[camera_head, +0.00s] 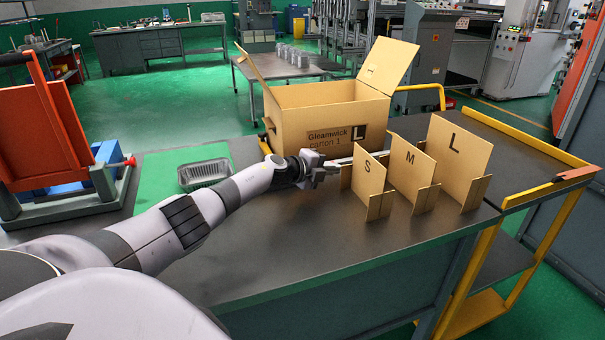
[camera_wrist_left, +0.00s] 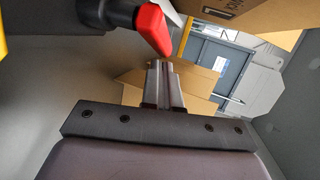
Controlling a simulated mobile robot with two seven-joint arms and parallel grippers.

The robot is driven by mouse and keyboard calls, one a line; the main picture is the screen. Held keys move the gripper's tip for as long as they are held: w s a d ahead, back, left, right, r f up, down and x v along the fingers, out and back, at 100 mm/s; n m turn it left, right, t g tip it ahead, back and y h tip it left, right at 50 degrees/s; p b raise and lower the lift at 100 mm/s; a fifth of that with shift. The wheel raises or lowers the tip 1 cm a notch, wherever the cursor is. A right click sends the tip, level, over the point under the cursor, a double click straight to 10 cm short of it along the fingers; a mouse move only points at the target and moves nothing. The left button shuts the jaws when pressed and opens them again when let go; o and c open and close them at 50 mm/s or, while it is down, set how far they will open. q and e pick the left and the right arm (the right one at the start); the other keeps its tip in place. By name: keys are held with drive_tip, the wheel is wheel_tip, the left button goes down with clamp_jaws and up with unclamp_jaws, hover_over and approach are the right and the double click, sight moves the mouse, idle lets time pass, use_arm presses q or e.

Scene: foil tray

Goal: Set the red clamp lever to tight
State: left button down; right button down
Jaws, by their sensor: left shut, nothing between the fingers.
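The red clamp lever (camera_wrist_left: 153,28) shows at the top of the left wrist view, its red handle slanting down and right from a dark round hub (camera_wrist_left: 104,12). I cannot make the lever out in the head view; my arm and gripper may hide it. My left gripper (camera_head: 338,162) is shut and empty, above the dark bench beside the carton and the panel marked S. In the left wrist view its fingertips (camera_wrist_left: 160,66) are just below the lever's free end; I cannot tell whether they touch it. My right gripper is not in view.
An open carton (camera_head: 300,110) stands behind the gripper. Cardboard panels marked S (camera_head: 369,172), M (camera_head: 411,166) and L (camera_head: 457,150) stand to its right. A foil tray (camera_head: 205,173) lies left of it. The front bench top (camera_head: 330,245) is clear.

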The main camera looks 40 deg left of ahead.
use_arm(q)
drive_tip(key=shift+w, duration=0.15)
idle(0.6)
drive_tip(key=shift+s+a+r+p, duration=0.15)
drive_tip(key=shift+s+p, duration=0.25)
drive_tip(key=p+v, duration=0.2)
drive_tip(key=v, duration=0.2)
drive_tip(key=shift+s, duration=0.25)
drive_tip(key=shift+v, duration=0.9)
